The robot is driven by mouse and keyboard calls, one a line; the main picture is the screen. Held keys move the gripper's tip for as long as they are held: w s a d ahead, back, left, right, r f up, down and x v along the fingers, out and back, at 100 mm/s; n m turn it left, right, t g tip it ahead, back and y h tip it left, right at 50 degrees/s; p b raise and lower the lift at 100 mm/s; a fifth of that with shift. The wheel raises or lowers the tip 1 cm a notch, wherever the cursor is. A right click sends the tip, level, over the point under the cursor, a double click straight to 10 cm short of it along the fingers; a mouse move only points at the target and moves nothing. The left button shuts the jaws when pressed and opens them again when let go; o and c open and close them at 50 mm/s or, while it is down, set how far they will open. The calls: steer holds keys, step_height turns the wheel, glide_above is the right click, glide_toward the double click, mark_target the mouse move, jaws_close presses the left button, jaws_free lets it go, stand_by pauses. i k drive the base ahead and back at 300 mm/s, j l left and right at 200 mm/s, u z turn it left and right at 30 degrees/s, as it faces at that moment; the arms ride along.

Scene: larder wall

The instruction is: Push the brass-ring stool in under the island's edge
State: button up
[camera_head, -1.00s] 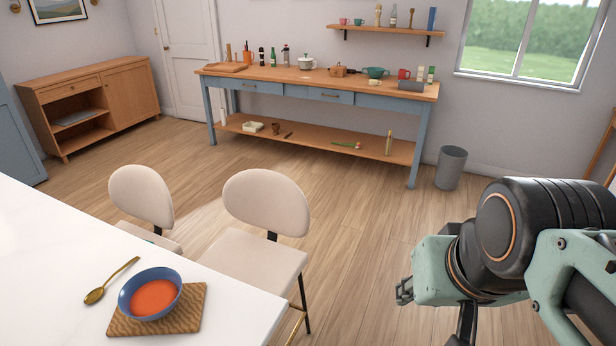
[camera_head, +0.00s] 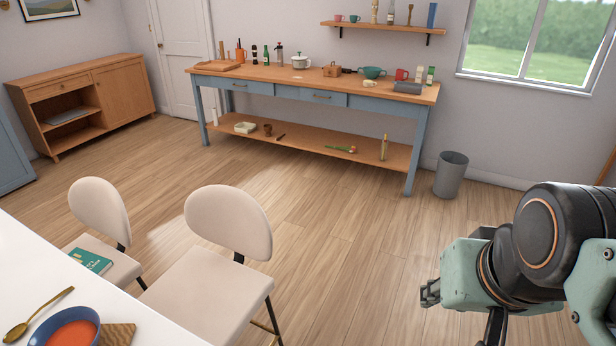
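Two cream stools with rounded backs stand at the white island (camera_head: 150,328). The nearer stool (camera_head: 205,290) has an empty seat, dark legs and a brass-coloured bar low down, partly cut off by the frame. The farther stool (camera_head: 100,215) has a teal book (camera_head: 90,261) on its seat, and its lower part is hidden. Both backs stand out from the island's edge. I cannot tell for sure which stool has the brass ring. My gripper (camera_head: 430,292) is at the right, over the floor and well apart from both stools. Its fingers are small and partly hidden.
A blue bowl (camera_head: 45,325) of red soup, a wooden board (camera_head: 117,335) and a brass spoon (camera_head: 38,312) are on the island. Open wood floor lies between the stools and the blue-legged workbench (camera_head: 300,87). A grey bin (camera_head: 450,174) stands beside the workbench.

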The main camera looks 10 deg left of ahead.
mark_target(210, 295)
steer(key=i+l+z, duration=0.2)
steer(key=i, duration=0.9)
steer(key=i+u, duration=0.35)
steer(key=i, duration=0.15)
steer(key=i+l+u, duration=0.1)
steer(key=i+u, duration=0.2)
steer(key=i, duration=0.15)
steer(key=i+u, duration=0.15)
steer(key=u, duration=0.25)
steer(key=i+u, duration=0.15)
steer(key=u, duration=0.25)
steer(key=i+l+u, duration=0.1)
steer(key=u, duration=0.3)
steer(key=i, duration=0.05)
